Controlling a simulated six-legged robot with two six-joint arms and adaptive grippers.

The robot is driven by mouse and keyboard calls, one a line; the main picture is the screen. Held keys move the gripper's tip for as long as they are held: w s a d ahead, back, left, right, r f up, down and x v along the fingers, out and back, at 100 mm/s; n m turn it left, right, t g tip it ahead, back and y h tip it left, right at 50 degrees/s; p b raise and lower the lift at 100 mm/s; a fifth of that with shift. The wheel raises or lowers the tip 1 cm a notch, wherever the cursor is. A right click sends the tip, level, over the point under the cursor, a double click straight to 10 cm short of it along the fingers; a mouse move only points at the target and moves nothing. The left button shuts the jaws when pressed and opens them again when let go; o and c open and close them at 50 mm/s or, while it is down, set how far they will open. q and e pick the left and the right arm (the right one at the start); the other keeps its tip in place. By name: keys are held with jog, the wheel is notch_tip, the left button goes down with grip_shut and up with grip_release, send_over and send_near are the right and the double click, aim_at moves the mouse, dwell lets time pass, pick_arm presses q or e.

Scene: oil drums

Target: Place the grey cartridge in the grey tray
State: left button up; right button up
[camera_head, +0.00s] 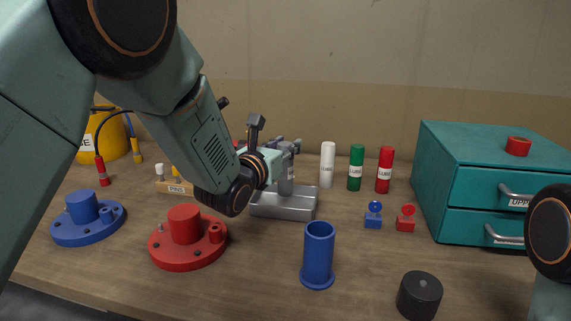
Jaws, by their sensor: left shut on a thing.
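My left gripper (289,150) is shut on the grey cartridge (287,185), partly hidden by my left arm. The cartridge looks upright, and its lower end is over or in the grey tray (284,208). I cannot tell whether it touches the tray floor. The tray is a shallow open box near the middle of the table, with its left side behind my left wrist. Only a part of my right arm shows at the right edge; its gripper is out of view.
White (327,165), green (356,168) and red (385,171) tubes stand right of the tray. A blue cylinder (318,255) and black cap (419,296) stand in front. Red (188,240) and blue (87,218) flanged bases are left. A teal drawer cabinet (490,180) is right.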

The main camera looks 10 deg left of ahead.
pick_arm(q)
jog(key=f, duration=0.3)
jog(key=shift+s+a+b, duration=0.1)
jog(key=shift+s+b, duration=0.15)
jog(key=shift+b, duration=0.05)
jog(key=shift+w+f, duration=0.25)
jog(key=shift+w, duration=0.1)
jog(key=o, duration=0.5)
jog(key=shift+o, duration=1.4)
jog(key=shift+s+r, duration=0.25)
jog(key=shift+s, duration=0.05)
jog(key=shift+o, duration=0.4)
jog(key=shift+w+f, duration=0.2)
jog(key=v, duration=0.5)
jog(key=shift+s+a+r, duration=0.1)
jog(key=shift+s, duration=0.1)
jog(key=b+v, duration=0.6)
jog(key=b, duration=0.1)
jog(key=shift+s, duration=0.35)
